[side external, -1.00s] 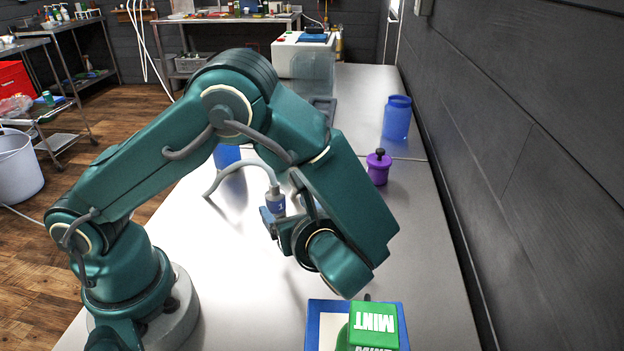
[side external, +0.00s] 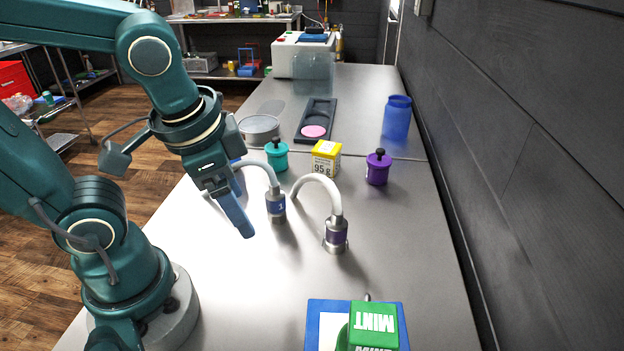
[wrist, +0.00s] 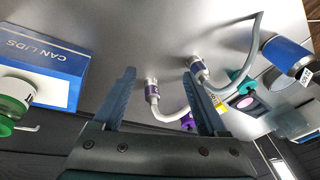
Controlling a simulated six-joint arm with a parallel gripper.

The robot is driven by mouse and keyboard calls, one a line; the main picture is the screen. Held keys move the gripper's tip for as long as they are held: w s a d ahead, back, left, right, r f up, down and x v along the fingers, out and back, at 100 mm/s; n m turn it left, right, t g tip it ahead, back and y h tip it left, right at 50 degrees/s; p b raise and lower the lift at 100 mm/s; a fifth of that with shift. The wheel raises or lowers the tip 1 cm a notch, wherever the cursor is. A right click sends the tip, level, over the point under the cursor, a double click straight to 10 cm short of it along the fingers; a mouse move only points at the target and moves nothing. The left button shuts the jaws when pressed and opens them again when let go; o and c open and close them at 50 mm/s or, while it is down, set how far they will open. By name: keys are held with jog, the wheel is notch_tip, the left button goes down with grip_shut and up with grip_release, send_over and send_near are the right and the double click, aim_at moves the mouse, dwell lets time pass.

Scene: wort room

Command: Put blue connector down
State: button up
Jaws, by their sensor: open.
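The blue connector (side external: 276,206), a grey cylinder with a blue band and a pale hose from its top, stands upright on the grey worktop (side external: 250,290). It also shows in the wrist view (wrist: 198,69), beyond the right fingertip. My gripper (side external: 246,232) is left of it in the side view, apart from it, pointing down. In the wrist view my gripper's fingers (wrist: 158,74) are spread with nothing held between them. A similar purple-banded connector (side external: 336,235) stands to the right with its own white hose; it also shows in the wrist view (wrist: 152,92).
A teal jar (side external: 277,155), a yellow box (side external: 326,157) and a purple jar (side external: 378,168) stand behind the connectors. The right wall borders the worktop.

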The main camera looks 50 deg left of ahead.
jog(key=r+n+t, duration=0.1)
jog(key=d+r+n+t+h, duration=0.1)
jog(key=n, duration=0.1)
jog(key=shift+d, duration=0.1)
